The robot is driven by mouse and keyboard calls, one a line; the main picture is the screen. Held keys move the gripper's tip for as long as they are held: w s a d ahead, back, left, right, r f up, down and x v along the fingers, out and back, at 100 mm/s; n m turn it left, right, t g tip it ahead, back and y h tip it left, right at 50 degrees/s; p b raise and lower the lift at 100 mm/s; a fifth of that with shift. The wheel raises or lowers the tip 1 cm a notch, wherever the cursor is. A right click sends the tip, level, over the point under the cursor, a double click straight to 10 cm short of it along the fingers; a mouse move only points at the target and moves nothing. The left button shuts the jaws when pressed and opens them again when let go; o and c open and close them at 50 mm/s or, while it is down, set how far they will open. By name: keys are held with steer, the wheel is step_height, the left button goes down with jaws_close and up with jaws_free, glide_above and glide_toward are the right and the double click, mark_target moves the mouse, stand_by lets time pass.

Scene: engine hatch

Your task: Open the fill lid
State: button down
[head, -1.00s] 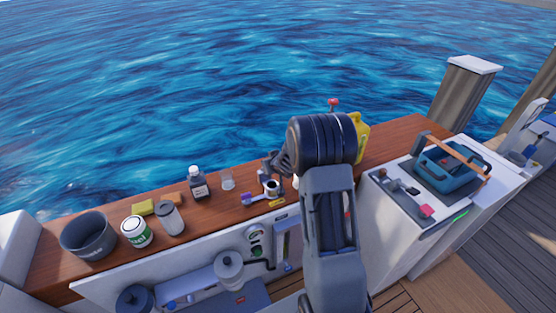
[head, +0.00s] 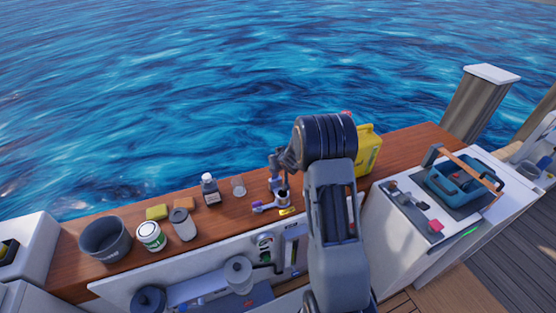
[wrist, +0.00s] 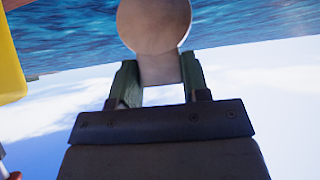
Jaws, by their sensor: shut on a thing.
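My gripper (wrist: 158,82) is shut on the tab of a round, pinkish-grey metal disc (wrist: 154,24), which looks like the fill lid. The tab sits between the two fingers in the wrist view. In the head view my gripper (head: 281,162) is left of my dark wrist, just above a small metal fill neck (head: 283,198) on the wooden counter. My gripper and wrist partly cover this spot, and I cannot tell the lid's exact angle.
A yellow jug (head: 368,150) stands close behind my wrist on the right. A dark bottle (head: 210,190), clear cup (head: 238,186), jar (head: 182,224), green-white can (head: 151,236) and grey bucket (head: 104,238) stand left on the counter (head: 408,150). Water lies beyond.

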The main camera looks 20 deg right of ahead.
steer(key=shift+f, duration=0.1)
steer(key=c, duration=0.6)
jaws_free()
steer(key=shift+w, duration=0.1)
steer(key=p+v, duration=0.1)
steer(key=v, duration=1.2)
steer(key=shift+s, duration=0.35)
